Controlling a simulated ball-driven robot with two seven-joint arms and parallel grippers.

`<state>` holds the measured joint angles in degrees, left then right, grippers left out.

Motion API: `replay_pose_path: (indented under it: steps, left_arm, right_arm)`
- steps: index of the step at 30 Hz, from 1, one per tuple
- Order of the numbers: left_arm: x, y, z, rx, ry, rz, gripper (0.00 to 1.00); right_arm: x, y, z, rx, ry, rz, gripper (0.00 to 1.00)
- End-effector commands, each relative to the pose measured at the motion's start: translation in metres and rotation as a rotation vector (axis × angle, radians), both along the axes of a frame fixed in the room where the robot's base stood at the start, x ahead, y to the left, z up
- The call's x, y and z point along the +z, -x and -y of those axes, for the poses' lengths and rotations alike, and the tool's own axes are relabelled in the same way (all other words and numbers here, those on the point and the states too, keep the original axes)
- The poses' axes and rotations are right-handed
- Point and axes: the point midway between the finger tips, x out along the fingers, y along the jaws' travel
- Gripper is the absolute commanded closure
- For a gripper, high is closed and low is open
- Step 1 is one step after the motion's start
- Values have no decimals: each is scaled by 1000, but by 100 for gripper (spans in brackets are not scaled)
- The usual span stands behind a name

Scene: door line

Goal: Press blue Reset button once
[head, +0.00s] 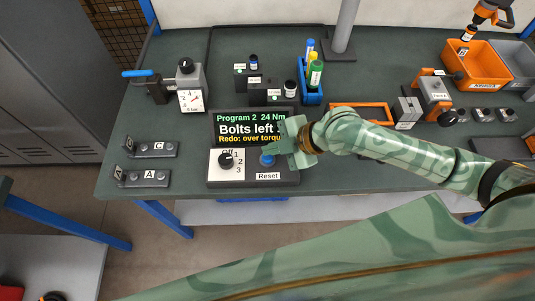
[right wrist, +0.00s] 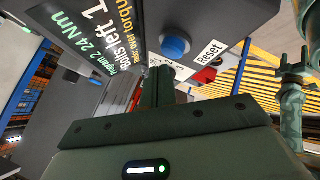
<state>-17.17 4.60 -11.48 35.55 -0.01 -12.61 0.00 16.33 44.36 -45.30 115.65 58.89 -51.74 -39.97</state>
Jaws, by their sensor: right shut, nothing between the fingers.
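The blue Reset button (head: 267,160) sits on the front right of a dark control box (head: 288,178), above a white "Reset" label. The button also shows in the right wrist view (right wrist: 175,46), round and raised. My right gripper (head: 282,150) is shut and empty, its fingertips just right of and above the button in the head view. In the right wrist view the closed fingers (right wrist: 160,76) end close to the button, and its face is uncovered. I cannot tell the exact gap. My left gripper is not in view.
The box's screen (head: 240,128) reads "Program 2 24 Nm", "Bolts left" and "Redo: over torque", partly covered by my gripper. A black selector knob (head: 226,160) is left of the button. A blue pen holder (head: 311,92) and orange frame (head: 362,112) stand behind.

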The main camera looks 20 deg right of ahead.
Motion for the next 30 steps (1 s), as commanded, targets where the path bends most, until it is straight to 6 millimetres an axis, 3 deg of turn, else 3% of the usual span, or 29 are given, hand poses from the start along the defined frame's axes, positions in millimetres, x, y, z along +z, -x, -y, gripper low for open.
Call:
replay_pose_path:
  steps: [30]
  left_arm:
    - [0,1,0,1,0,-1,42]
  right_arm:
    - [-8,0,0,0,0,0,100]
